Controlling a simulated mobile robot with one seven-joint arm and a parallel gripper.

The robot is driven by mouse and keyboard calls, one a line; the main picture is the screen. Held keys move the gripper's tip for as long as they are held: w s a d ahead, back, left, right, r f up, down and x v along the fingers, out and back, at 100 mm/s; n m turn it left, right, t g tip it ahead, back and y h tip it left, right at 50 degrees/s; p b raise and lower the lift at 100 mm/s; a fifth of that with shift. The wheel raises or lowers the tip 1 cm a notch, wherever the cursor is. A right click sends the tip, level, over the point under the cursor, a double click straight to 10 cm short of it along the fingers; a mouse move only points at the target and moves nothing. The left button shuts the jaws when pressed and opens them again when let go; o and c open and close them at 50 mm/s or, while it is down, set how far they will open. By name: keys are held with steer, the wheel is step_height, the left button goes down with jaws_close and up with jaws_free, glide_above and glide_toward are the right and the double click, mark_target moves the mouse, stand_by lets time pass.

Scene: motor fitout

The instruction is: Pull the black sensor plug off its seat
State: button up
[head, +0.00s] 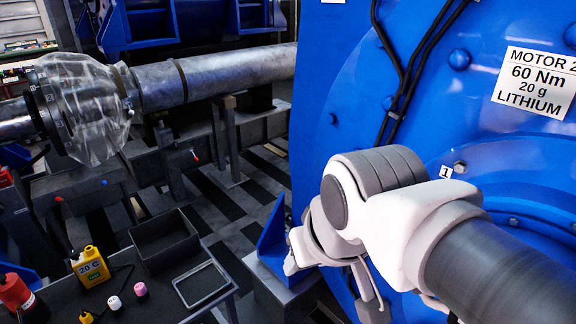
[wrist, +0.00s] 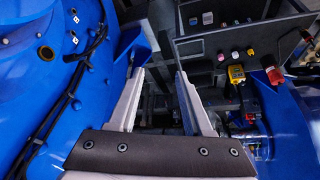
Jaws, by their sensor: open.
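The blue motor housing (head: 330,110) fills the right of the head view and the left of the wrist view (wrist: 40,90). Black cables (head: 404,85) run down its face, held close to it; they also show in the wrist view (wrist: 63,103). I cannot pick out the black sensor plug or its seat for certain in either view. My gripper (wrist: 160,72) is open, with nothing between its two pale fingers in the wrist view. Its fingers point past the housing's edge, apart from the cables. In the head view my arm hides part of the housing's lower face.
A dark bench (head: 135,315) at lower left holds a yellow bottle (head: 90,268), a red bottle (head: 15,293), white (head: 114,303) and pink (head: 140,290) caps, a black bin (head: 165,240) and a shallow tray (head: 202,285). A steel shaft (head: 225,70) crosses behind. Striped floor lies between.

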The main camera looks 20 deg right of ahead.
steer(key=shift+o, duration=0.2)
steer(key=shift+o, duration=1.1)
steer(key=shift+w, duration=0.1)
steer(key=shift+o, duration=0.3)
steer(key=w+a+f+t+y+b, duration=0.1)
steer(key=w+f+b, duration=0.1)
steer(key=w, duration=0.4)
steer(key=shift+w+a+f+m+t+b, duration=0.15)
steer(key=shift+f+m+t+b, duration=0.2)
steer(key=shift+b, duration=0.2)
steer(key=w+d+f+m+t+h+b, duration=0.1)
steer(key=w+d+f+m+t+b, duration=0.2)
steer(key=w, duration=0.6)
steer(key=w+d+f+m+t+h+b, duration=0.1)
steer(key=w+d+f+m+h+b, duration=0.15)
steer(key=w+f+b, duration=0.5)
steer(key=w+d+f+m+h+b, duration=0.2)
steer(key=w+d+f+m+h, duration=0.3)
steer(key=d, duration=0.5)
steer(key=s+d+f+m+g+h+b, duration=0.2)
steer(key=s+d+f+g+h+b, duration=0.2)
steer(key=d+f+h, duration=0.5)
steer(key=shift+d, duration=0.9)
